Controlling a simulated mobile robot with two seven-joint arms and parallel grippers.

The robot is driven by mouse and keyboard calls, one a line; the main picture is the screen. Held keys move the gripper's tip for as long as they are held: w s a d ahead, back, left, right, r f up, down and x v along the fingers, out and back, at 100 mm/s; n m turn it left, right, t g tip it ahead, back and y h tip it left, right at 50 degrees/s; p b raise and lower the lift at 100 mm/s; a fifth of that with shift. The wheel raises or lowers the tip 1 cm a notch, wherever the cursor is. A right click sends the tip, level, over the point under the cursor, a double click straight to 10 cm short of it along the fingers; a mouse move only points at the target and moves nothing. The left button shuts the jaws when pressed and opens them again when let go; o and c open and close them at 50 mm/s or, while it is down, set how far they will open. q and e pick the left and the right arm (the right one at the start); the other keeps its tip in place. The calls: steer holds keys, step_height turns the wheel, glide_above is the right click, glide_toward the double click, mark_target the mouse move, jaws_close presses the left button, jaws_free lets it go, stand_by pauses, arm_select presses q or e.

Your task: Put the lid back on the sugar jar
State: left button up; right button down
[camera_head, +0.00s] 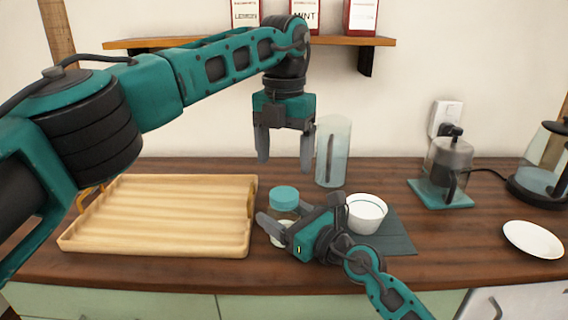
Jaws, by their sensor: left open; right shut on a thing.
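The sugar jar (283,239) stands on the dark wood counter between the tray and the grey mat, with white contents showing low in its clear body. The teal lid (284,195) sits at the jar's top and looks level; whether it is fully seated is too small to tell. My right gripper (267,227) is shut on the jar's body from the front right, and its fingers hide the jar's middle. My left gripper (284,158) is open and empty, pointing down above the lid and clear of it.
A wooden tray (150,244) lies at left. A tall glass container (340,150) stands behind the jar. A white bowl (368,224) stands on the grey mat (398,240). A glass press (450,160), a kettle (545,165) and a white saucer (533,239) are at right. A shelf (150,43) hangs above.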

mark_target(284, 193)
arm_select(q)
steer(key=shift+r+n, duration=0.45)
steer(key=shift+n, duration=0.05)
steer(key=shift+f, duration=4.05)
steer(key=c, duration=1.1)
